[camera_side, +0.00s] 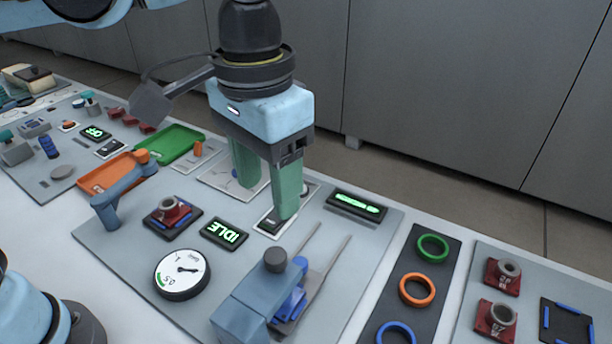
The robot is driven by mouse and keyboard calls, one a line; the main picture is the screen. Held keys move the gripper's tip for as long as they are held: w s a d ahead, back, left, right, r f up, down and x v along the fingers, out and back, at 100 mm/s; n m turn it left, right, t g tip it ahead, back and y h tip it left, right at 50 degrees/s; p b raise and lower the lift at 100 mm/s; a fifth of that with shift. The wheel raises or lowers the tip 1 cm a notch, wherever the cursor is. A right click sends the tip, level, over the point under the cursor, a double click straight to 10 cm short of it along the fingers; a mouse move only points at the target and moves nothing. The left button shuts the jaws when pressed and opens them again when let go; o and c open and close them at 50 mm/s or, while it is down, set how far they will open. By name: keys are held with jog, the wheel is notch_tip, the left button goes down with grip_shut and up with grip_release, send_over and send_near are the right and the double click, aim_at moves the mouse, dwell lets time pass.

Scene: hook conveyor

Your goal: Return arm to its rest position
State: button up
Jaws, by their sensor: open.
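My gripper (268,198) points down over the grey panel (130,238) in the middle of the view. Its two green fingers are apart and nothing shows between them. The nearer fingertip is at a small dark switch on a pale plate (266,230). I cannot tell whether it touches the switch. The farther finger stands over another pale plate (213,180), which it partly hides.
A blue fixture with two rails (322,262) is close in front. Coloured rings (433,247) lie to the right. Grey cabinets (450,80) stand behind.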

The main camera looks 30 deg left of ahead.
jog(key=w+a+f+n+t, duration=0.1)
jog(key=a+f+t, duration=0.2)
jog(key=a, duration=0.8)
jog(key=w+a+f+n+t, duration=0.1)
jog(key=a+f+t, duration=0.3)
jog(key=a, duration=0.7)
notch_tip(320, 180, down, 3)
jog(key=shift+a+r+n, duration=0.1)
jog(key=shift+a+n, duration=0.3)
jog(key=shift+n, duration=0.1)
